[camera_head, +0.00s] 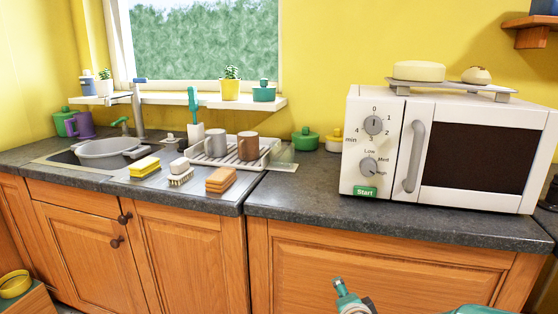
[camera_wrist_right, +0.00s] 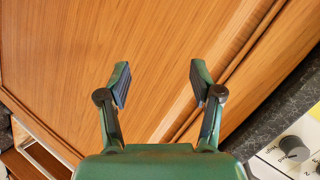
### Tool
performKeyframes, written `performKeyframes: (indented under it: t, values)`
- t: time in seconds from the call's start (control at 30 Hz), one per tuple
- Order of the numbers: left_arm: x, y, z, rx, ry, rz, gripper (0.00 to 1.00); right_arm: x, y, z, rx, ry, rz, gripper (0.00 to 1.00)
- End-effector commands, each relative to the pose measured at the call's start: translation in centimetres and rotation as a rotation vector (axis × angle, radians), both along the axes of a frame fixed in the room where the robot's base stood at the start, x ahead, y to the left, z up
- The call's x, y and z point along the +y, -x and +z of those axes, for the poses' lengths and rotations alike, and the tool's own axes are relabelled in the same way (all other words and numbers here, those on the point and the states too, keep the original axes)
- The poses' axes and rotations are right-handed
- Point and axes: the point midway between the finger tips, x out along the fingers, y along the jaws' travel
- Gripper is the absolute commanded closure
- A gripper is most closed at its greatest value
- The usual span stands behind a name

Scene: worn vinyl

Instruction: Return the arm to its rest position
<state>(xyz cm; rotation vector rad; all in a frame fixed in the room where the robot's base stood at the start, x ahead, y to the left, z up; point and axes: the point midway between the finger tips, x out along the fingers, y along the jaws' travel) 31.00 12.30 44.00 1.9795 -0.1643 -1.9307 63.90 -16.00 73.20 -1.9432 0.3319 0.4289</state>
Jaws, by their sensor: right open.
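My right gripper (camera_wrist_right: 160,78) is open and empty in the right wrist view, its two green and dark fingers spread apart in front of plain wood. Nothing lies between the fingers. In the head view, green and grey parts of my own arm show at the bottom edge, in front of the lower cabinet and below the counter edge. They are cut off by the frame, so the fingers cannot be made out clearly there. My left gripper does not show in either view.
The grey counter (camera_head: 300,207) holds a white microwave (camera_head: 385,187), a dish rack (camera_head: 222,163) with two mugs, sponges, and a sink with a grey colander (camera_head: 108,150). Wooden cabinet doors (camera_head: 180,255) lie below. A shelf (camera_head: 180,99) holds plants.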

Motion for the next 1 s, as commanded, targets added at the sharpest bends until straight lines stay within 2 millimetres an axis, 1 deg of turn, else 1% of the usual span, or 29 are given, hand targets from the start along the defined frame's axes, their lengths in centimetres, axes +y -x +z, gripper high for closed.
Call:
performKeyframes:
  t: [0.03, 0.07, 0.1, 0.17, 0.2, 0.27, 0.3, 0.4, 0.47, 0.5, 0.57, 0.6, 0.77, 0.8, 0.97, 1.0]
  values:
    - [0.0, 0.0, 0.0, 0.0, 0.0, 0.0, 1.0, 0.0, 1.5, -4.0, 0.085, 0.054, 0.059, 0.35]
    - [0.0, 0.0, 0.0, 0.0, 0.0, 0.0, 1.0, 0.2, 2.5, -6.0, 0.13, 0.085, 0.1, 0.35]
    - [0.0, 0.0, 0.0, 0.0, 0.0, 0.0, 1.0, 0.3, 3.9, -8.7, 0.191, 0.124, 0.157, 0.35]
    - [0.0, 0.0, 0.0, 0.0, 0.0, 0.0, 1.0, 0.6, 6.5, -12.6, 0.282, 0.173, 0.246, 0.35]
    - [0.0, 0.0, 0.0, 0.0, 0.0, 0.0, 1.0, 0.7, 8.4, -15.0, 0.341, 0.202, 0.307, 0.35]
    - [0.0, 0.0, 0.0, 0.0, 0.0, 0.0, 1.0, 1.0, 11.5, -18.3, 0.427, 0.237, 0.404, 0.35]
    - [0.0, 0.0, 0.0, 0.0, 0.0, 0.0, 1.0, 1.2, 13.6, -20.3, 0.48, 0.254, 0.467, 0.35]
    - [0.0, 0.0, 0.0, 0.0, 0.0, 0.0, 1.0, 1.7, 18.5, -23.8, 0.586, 0.279, 0.612, 0.35]
    - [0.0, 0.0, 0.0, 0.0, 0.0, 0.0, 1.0, 2.0, 21.3, -25.4, 0.639, 0.283, 0.692, 0.35]
    - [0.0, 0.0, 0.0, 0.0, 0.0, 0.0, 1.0, 2.2, 23.2, -26.3, 0.672, 0.283, 0.743, 0.35]
    - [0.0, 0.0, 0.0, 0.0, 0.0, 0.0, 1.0, 2.6, 25.6, -27.3, 0.712, 0.281, 0.813, 0.35]
    - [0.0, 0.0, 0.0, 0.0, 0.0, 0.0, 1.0, 2.8, 27.3, -27.9, 0.738, 0.276, 0.859, 0.35]
    - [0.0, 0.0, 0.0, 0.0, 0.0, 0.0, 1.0, 3.8, 33.7, -29.3, 0.82, 0.246, 1.044, 0.35]
    - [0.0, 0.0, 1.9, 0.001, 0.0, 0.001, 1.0, 3.8, 33.3, -27.2, 0.811, 0.254, 1.039, 0.35]
    - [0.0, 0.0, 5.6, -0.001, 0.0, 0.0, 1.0, 3.8, 33.1, -23.6, 0.81, 0.254, 1.034, 0.35]
    - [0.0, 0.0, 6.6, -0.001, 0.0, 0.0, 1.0, 3.8, 33.1, -22.6, 0.81, 0.254, 1.034, 0.35]
